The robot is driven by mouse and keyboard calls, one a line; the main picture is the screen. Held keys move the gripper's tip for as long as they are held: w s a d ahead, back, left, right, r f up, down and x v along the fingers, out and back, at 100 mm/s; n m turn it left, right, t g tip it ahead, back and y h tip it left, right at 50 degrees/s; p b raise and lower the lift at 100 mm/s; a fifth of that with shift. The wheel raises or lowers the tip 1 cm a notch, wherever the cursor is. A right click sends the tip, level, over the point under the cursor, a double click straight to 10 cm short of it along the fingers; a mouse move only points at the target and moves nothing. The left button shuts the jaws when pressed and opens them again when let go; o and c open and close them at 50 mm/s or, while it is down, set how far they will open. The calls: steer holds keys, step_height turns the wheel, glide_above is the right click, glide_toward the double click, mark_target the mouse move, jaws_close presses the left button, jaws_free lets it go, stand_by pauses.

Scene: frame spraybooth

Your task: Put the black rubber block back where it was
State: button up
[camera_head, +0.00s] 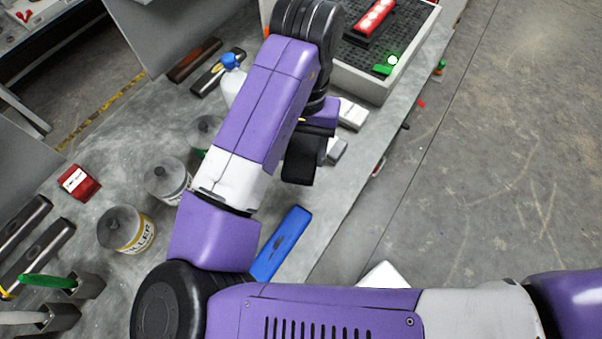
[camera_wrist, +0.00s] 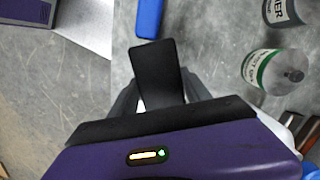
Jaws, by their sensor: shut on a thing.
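The black rubber block (camera_head: 300,160) is in my gripper (camera_head: 326,143), above the grey workbench (camera_head: 325,222). In the wrist view the block (camera_wrist: 157,72) sticks out forward from between the grey fingers of my gripper (camera_wrist: 160,100). The fingers are shut on it, one on each side. Its near end is hidden by the gripper body. I cannot tell its exact height above the bench.
A blue block (camera_head: 281,244) lies near the bench's front edge. Several cans (camera_head: 126,230) stand left of my arm. A tray with a black perforated mat (camera_head: 352,58) holds a red-and-white item (camera_head: 374,17). Bare bench lies between the cans and blue block.

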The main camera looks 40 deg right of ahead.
step_height(320, 180, down, 10)
steer(key=shift+f+p, duration=0.25)
steer(key=shift+p, duration=0.1)
steer(key=shift+f, duration=0.2)
steer(key=o, duration=1.3)
